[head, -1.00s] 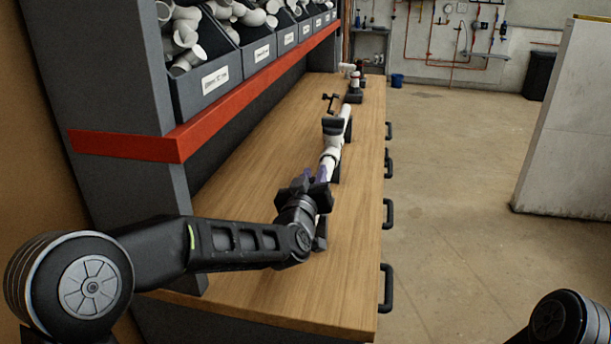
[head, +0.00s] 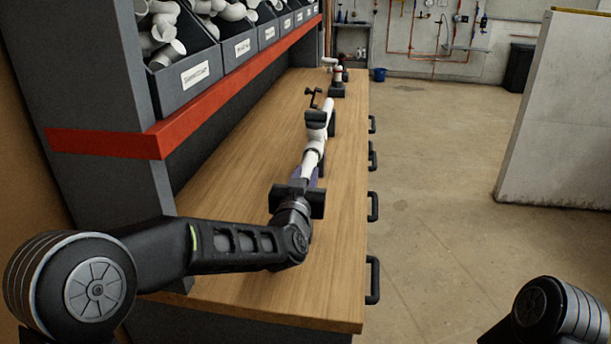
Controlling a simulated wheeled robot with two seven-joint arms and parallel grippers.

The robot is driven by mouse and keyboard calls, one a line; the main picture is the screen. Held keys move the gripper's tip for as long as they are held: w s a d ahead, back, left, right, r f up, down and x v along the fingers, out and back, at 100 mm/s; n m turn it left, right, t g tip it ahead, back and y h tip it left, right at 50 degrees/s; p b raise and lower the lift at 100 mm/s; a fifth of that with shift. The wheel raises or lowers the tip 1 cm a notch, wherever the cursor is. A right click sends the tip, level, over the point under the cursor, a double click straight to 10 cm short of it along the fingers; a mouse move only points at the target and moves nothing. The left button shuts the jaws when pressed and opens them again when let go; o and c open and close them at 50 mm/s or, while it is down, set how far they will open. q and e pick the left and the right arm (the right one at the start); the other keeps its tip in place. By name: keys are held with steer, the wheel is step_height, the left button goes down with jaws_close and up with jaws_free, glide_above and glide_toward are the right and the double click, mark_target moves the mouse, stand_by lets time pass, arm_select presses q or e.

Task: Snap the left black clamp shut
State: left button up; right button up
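A white pipe (head: 311,158) runs lengthwise along the wooden bench, held in black supports. A black clamp (head: 317,119) is around its far part, with a black lever (head: 313,97) standing up and away from it. I cannot tell from this view whether this is the left clamp. My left gripper (head: 307,177) is at the near part of the pipe. Its purplish fingers show on both sides of the pipe, but whether they grip it is unclear. My gripper hides the near end of the pipe and anything under it. My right gripper is out of view.
The bench top (head: 250,150) is clear on both sides of the pipe. A red-edged shelf (head: 240,80) with grey bins (head: 188,80) of white fittings overhangs its left side. More fittings stand at the far end (head: 337,75). Drawer handles (head: 373,280) stick out on the right.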

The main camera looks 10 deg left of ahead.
arm_select(q)
steer(key=o, duration=0.5)
steer(key=shift+c, duration=0.2)
steer(key=shift+s, duration=0.15)
steer(key=s, duration=0.3)
steer(key=s+b, duration=0.1)
steer(key=s, duration=0.3)
steer(key=shift+s+a, duration=0.2)
steer(key=shift+s, duration=0.1)
